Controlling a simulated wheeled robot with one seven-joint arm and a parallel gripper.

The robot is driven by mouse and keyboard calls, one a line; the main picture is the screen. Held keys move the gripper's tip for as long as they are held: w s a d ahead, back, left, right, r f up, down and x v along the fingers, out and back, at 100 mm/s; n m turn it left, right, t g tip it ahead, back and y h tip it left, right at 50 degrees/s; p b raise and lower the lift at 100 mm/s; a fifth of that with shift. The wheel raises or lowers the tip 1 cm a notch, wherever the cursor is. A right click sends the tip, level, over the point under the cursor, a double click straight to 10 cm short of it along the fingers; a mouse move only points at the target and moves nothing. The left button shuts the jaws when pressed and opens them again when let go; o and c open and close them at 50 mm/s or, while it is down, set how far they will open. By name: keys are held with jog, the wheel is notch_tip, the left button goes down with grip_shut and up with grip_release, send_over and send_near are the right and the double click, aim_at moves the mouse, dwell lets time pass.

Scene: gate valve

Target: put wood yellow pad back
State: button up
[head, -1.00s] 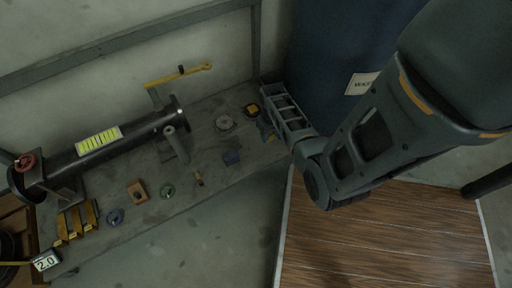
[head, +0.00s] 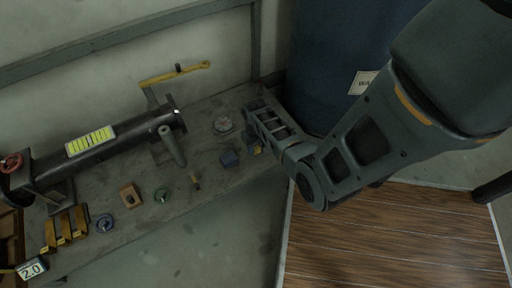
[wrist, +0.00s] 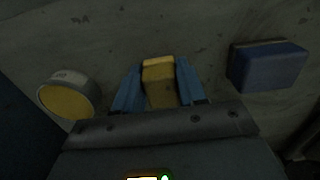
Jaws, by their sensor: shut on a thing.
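The yellow pad (wrist: 160,88) is a small block held between the two blue fingers of my gripper (wrist: 157,72) in the wrist view. My gripper is shut on it. In the head view a small bit of yellow (head: 257,150) shows beside my gripper, over the right end of the workbench (head: 205,195); the fingers are mostly hidden there by the wrist. I cannot tell whether the pad touches the bench. Several yellow wooden bars (head: 64,227) stand in a row at the bench's left end.
A blue block (wrist: 267,66), also in the head view (head: 229,158), lies beside the pad. A round grey-and-yellow thing (wrist: 70,96) lies on the other side.

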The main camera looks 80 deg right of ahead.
jog(key=shift+f, duration=0.2)
jog(key=o, duration=1)
jog(key=shift+r, duration=0.1)
